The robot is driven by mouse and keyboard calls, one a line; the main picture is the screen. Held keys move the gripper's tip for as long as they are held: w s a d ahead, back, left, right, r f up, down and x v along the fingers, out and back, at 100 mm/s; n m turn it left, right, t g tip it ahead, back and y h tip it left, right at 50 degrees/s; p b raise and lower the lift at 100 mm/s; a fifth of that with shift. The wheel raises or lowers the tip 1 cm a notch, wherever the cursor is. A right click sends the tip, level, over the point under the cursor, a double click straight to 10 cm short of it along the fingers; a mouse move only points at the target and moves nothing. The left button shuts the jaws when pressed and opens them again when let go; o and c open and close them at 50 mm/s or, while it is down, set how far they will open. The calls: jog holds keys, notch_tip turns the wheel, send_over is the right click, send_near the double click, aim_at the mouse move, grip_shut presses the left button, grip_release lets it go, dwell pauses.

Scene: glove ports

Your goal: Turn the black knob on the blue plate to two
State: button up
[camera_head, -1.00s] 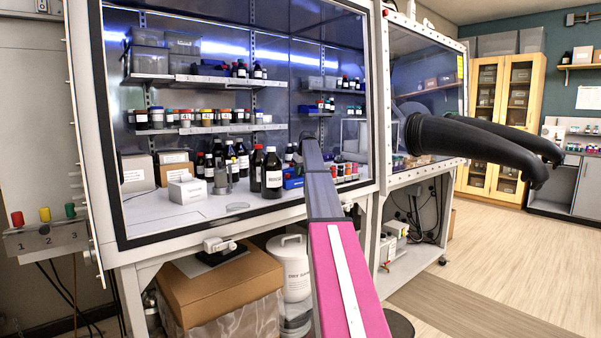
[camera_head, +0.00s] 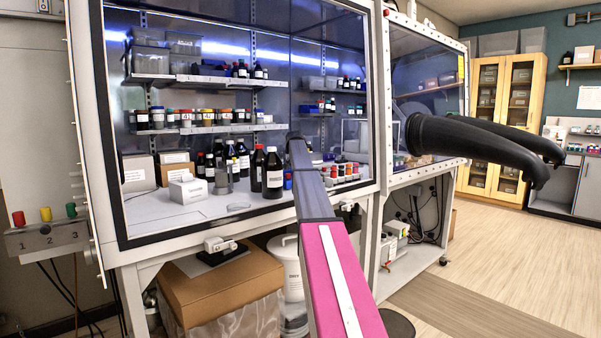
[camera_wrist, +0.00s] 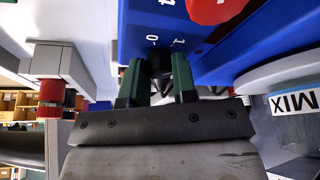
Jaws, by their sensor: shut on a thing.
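The blue plate (camera_wrist: 222,52) fills the upper right of the wrist view, with white numbers, including a 1 and a 0, beside the fingers. The black knob (camera_wrist: 161,72) sits between the two green fingertips of my gripper (camera_wrist: 159,78), which is shut on it. The fingers hide part of the knob, and I cannot tell which number it points to. In the head view a bit of blue (camera_head: 288,178) shows beside my arm inside the glass cabinet; my gripper is hidden there.
In the wrist view a red knob (camera_wrist: 215,8) is on the blue plate close by, a grey fitting with a red knob (camera_wrist: 52,95) is at left, and a container marked MIX (camera_wrist: 295,100) is at right. Dark bottles (camera_head: 273,172) stand left of my arm in the cabinet.

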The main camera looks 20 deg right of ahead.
jog(key=m, duration=0.2)
jog(key=m+g+h, duration=0.1)
jog(key=m, duration=0.1)
jog(key=shift+w+m+g, duration=0.15)
jog(key=shift+m+g, duration=0.15)
jog(key=m+g, duration=0.1)
jog(key=m, duration=0.3)
jog(key=shift+g, duration=0.3)
jog(key=shift+a+m, duration=0.1)
jog(key=shift+m, duration=0.2)
jog(key=o, duration=0.9)
jog(key=shift+o, duration=0.2)
jog(key=shift+r, duration=0.15)
jog(key=v, duration=1)
jog(key=shift+a+r, duration=0.2)
jog(key=shift+a, duration=0.05)
